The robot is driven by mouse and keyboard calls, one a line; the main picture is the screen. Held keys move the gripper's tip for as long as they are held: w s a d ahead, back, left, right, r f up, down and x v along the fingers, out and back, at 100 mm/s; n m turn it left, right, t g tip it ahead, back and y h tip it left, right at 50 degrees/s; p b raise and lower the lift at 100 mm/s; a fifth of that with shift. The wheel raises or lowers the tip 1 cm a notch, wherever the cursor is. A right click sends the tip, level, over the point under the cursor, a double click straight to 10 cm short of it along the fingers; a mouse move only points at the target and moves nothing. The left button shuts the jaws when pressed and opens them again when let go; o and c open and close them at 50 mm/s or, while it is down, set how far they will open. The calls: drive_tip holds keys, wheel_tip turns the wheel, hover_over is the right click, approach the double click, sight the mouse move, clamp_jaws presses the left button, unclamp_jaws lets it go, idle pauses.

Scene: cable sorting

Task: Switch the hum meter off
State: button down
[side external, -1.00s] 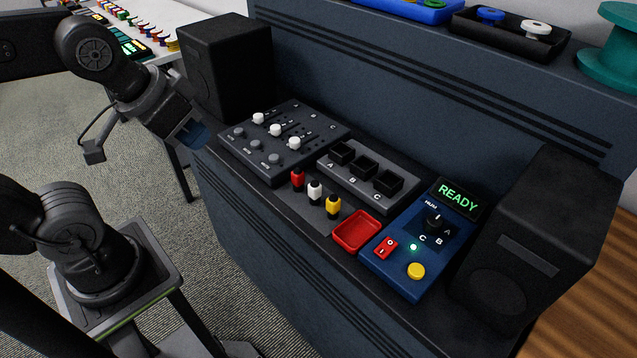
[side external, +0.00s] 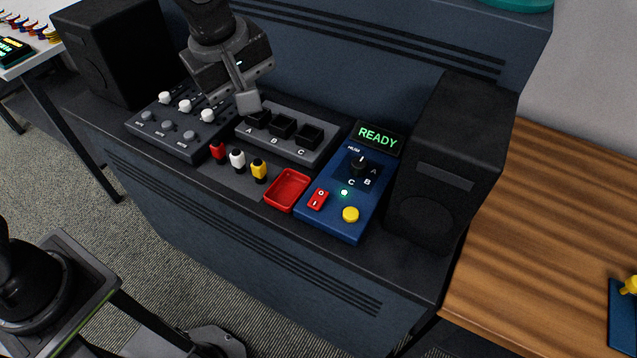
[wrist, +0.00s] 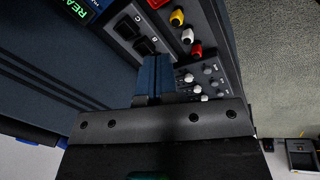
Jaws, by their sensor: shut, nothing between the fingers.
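The hum meter (side external: 333,213) is a blue box at the right of the console shelf in the side view. Its screen (side external: 378,138) reads READY in green. Its dial (side external: 358,168) is black, and a small light beside it glows. The red rocker switch (side external: 318,199), marked O and I, sits at its front left, with a yellow button (side external: 350,214) to its right. My gripper (side external: 249,103) is shut and empty above socket A, left of the meter. In the wrist view its fingers (wrist: 154,75) are together; only a corner of the READY screen (wrist: 78,8) shows there.
A socket block (side external: 290,140) marked A, B and C stands beside a mixer (side external: 178,130). Red, white and yellow plugs (side external: 238,160) stand in front, near a red tray (side external: 289,190). Black speakers (side external: 450,165) flank the shelf. A wooden table (side external: 540,230) is at the right.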

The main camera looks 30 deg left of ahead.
sight(318, 194)
drive_tip(key=w+d+f+n+g, duration=0.1)
drive_tip(key=w+d+f+n, duration=0.2)
drive_tip(key=d+f+n, duration=0.2)
drive_tip(key=d, duration=0.3)
drive_tip(key=shift+d+f, duration=0.3)
drive_tip(key=shift+f, duration=0.1)
drive_tip(key=f, duration=0.4)
drive_tip(key=w+f, duration=0.1)
drive_tip(key=f, duration=0.4)
drive_tip(key=w+f, duration=0.1)
drive_tip(key=f, duration=0.4)
drive_tip(key=shift+w, duration=0.1)
drive_tip(key=shift+f+g, duration=0.25)
drive_tip(key=shift+g, duration=0.15)
